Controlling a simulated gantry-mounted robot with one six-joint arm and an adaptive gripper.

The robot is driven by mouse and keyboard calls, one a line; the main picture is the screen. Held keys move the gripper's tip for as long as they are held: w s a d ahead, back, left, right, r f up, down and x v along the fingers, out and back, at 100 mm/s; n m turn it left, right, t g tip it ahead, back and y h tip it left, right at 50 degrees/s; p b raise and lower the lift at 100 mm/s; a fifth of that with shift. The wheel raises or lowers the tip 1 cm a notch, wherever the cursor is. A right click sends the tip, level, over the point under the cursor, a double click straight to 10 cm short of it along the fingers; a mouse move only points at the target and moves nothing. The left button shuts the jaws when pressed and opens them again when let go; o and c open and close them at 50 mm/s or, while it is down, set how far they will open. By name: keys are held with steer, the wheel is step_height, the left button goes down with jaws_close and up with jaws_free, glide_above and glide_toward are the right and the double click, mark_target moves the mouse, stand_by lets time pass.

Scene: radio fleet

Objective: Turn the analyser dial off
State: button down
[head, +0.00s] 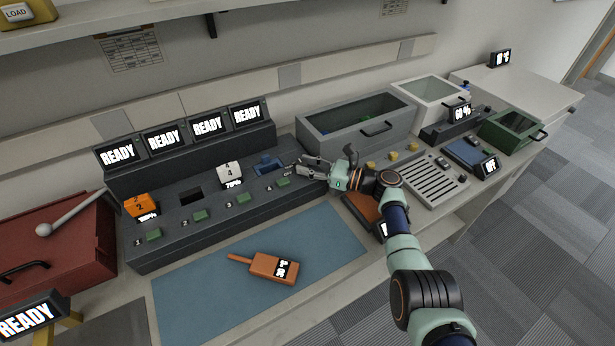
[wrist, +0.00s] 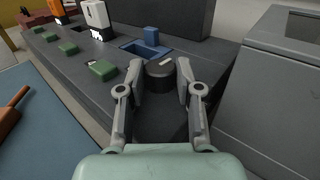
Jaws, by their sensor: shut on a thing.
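The dial (wrist: 160,75) is a dark round knob with a short white mark on top. It sits at the right end of the dark console (wrist: 135,108). In the wrist view the mark slants up to the right. My gripper (wrist: 161,84) has its two fingers on either side of the dial, closed on it. In the head view my gripper (head: 302,163) reaches in from the right at the console's end, and the fingers largely hide the dial there. I cannot tell any off marking near the dial.
Several READY screens (head: 208,125) stand behind the console, with a blue slot (wrist: 145,49) and green buttons (wrist: 103,70) near the dial. A grey bin (wrist: 285,85) stands close on the right. An orange radio (head: 274,267) lies on the blue mat (head: 210,290).

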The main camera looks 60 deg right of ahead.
steer(key=c, duration=0.8)
jaws_free()
steer(key=shift+o, duration=0.2)
steer(key=s, duration=0.8)
steer(key=s+d, duration=0.1)
steer(key=s, duration=0.3)
